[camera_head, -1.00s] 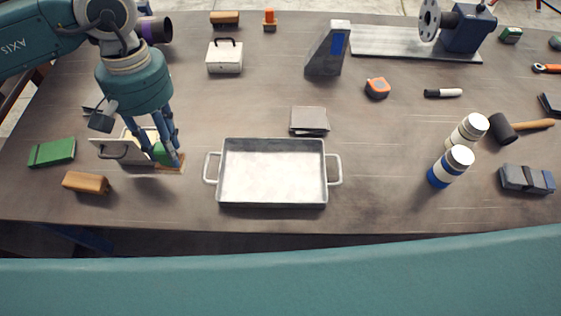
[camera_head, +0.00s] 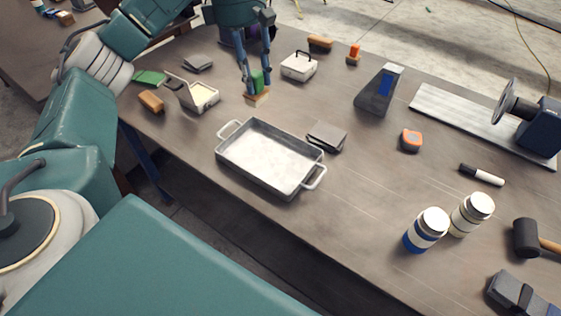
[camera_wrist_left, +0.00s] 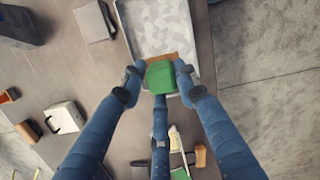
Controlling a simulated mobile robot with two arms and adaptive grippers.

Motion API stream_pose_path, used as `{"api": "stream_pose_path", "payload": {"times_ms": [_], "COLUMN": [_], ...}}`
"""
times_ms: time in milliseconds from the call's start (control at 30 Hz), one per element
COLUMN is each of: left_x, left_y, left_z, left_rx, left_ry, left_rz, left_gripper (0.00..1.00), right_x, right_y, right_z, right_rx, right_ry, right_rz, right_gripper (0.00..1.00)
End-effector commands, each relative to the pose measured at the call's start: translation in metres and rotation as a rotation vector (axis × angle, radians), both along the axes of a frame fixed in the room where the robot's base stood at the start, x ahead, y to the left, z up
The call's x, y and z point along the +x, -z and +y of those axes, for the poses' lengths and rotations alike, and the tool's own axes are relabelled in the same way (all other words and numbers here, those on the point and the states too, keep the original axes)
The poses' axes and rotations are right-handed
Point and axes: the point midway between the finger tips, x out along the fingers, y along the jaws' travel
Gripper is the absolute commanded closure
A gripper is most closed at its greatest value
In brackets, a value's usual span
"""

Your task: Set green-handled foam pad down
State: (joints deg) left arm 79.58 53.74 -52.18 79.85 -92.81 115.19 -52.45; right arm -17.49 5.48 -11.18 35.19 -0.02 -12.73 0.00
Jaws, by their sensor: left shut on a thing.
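My left gripper (camera_head: 254,83) is shut on the green handle of a foam pad. The green-handled foam pad (camera_head: 257,98) has a tan-orange base facing down, behind the metal tray in the head view. I cannot tell whether its base touches the table. In the left wrist view the green handle (camera_wrist_left: 160,76) sits between my blue fingers, with part of the tan base showing past it. The shallow metal tray (camera_head: 268,157) has two side handles and is empty; it lies beyond the pad in the wrist view (camera_wrist_left: 152,28). My right gripper is not in view.
Grey notebooks (camera_head: 327,136) lie beside the tray. Two bottles (camera_head: 425,230) stand at the front right. The table between tray and bottles is clear.

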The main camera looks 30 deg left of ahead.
Motion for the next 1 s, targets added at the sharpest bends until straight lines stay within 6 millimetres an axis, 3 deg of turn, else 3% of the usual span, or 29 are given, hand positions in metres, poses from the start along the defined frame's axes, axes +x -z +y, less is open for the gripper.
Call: {"api": "stream_pose_path", "payload": {"times_ms": [233, 500, 700, 1000], "left_x": [-0.002, -0.002, 0.0, -0.001], "left_y": [0.067, 0.129, 0.153, 0.185], "left_z": [-0.002, 0.0, 0.0, -0.001], "left_rx": [-0.003, 0.0, 0.001, -0.001], "left_ry": [0.001, 0.001, 0.001, 0.002], "left_rz": [0.008, 0.005, 0.0, 0.003], "left_gripper": [0.9, 0.9, 0.9, 0.9], "right_x": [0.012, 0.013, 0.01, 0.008], "right_y": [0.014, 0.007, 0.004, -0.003], "right_z": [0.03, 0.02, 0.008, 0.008], "right_rx": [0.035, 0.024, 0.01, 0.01], "right_ry": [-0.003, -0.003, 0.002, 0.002], "right_rz": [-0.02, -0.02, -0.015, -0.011], "right_gripper": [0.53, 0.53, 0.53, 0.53]}}
